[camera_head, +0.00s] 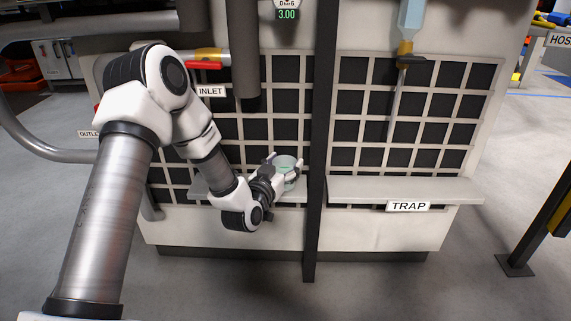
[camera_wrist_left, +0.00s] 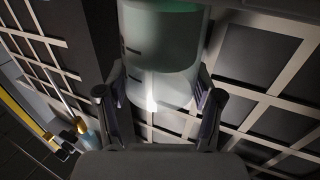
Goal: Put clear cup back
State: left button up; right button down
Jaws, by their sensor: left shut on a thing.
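The clear cup (camera_head: 285,161) has a pale greenish tint and is at the left shelf (camera_head: 200,189), in front of the grid panel. My left gripper (camera_head: 284,174) is shut on the cup, with a finger on each side of it. In the left wrist view the cup (camera_wrist_left: 160,58) fills the upper middle between the two fingers of my left gripper (camera_wrist_left: 160,100). Dark marks show on the cup's side. I cannot tell whether the cup's base touches the shelf. My right gripper is not in view.
A dark vertical post (camera_head: 319,150) stands just right of the cup. Beyond it is a right shelf (camera_head: 450,190) with a TRAP label (camera_head: 408,206), bare on top. A thick grey pipe (camera_head: 245,50) hangs above the left shelf, beside the INLET label (camera_head: 211,91).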

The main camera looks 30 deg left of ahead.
pick_arm(q)
jog(key=o, duration=1.2)
jog(key=shift+f, duration=0.15)
